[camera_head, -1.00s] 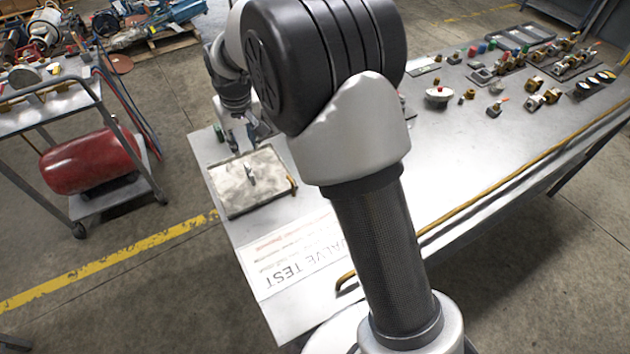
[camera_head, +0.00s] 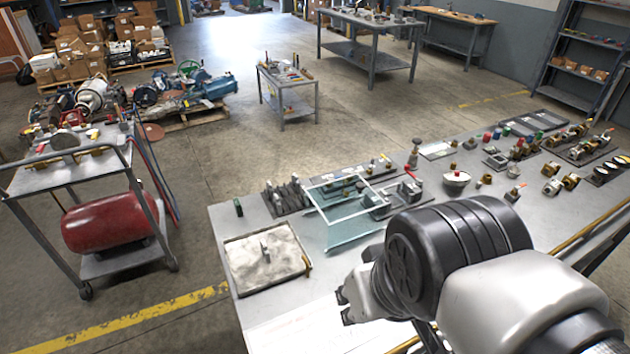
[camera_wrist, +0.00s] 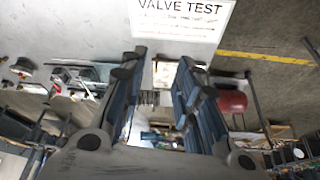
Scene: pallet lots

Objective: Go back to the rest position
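My arm is folded low over the front of the grey workbench (camera_head: 232,220) at lower right in the head view. My gripper (camera_wrist: 160,58) shows in the wrist view with its two fingers apart and nothing held between them. In the head view only dark parts at the arm's end show, near the paper sheet. A shallow tray (camera_head: 245,285) with a pale, mottled surface lies on the bench's left end, left of my arm. A small metal part (camera_head: 264,248) stands on it, apart from my gripper.
Clear panels in a frame (camera_head: 345,212) stand mid-bench, close behind my arm. Several valve parts and fittings line the back and right. The VALVE TEST sheet (camera_wrist: 180,18) lies at the front. A cart (camera_head: 75,175) with a red tank (camera_head: 112,222) stands left, across open floor.

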